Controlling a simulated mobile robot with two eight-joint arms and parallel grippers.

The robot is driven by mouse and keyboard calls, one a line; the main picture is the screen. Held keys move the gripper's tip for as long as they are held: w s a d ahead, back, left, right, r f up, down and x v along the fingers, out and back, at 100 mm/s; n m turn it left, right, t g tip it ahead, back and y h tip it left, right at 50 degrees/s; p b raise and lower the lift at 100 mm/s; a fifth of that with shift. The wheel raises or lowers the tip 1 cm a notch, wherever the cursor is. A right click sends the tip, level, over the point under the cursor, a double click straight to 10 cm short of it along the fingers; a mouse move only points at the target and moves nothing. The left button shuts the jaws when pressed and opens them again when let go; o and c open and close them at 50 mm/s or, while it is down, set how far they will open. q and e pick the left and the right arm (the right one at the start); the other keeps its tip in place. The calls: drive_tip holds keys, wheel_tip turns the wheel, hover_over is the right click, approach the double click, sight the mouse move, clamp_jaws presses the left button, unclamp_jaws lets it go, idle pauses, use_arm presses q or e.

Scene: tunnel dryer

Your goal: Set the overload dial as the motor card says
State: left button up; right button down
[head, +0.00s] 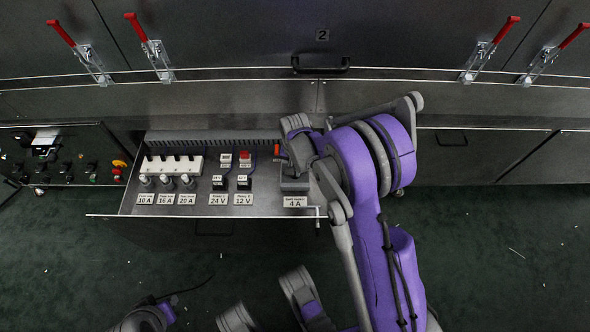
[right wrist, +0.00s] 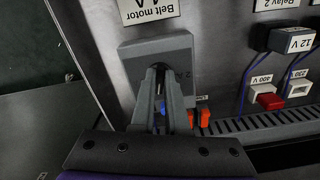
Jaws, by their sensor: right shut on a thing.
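The motor card (head: 295,202) is a white label at the right end of the open drawer, reading 4 A; in the right wrist view the card (right wrist: 150,8) reads Belt motor, upside down. The grey overload block (head: 294,186) sits just behind it and also shows in the right wrist view (right wrist: 133,62). My right gripper (right wrist: 158,82) points down at the block, its fingers shut on the dial. The dial is mostly hidden between the fingers, so its setting cannot be read. A small blue part shows between the fingers. My left gripper is not in view.
A slotted duct (right wrist: 260,126) runs behind. Red-handled clamps (head: 150,45) line the dryer above.

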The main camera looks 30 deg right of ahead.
drive_tip(key=shift+m, duration=0.8)
drive_tip(key=c, duration=0.9)
unclamp_jaws()
wheel_tip(320, 180, up, 11)
drive_tip(key=p, duration=0.3)
drive_tip(key=shift+f, duration=0.1)
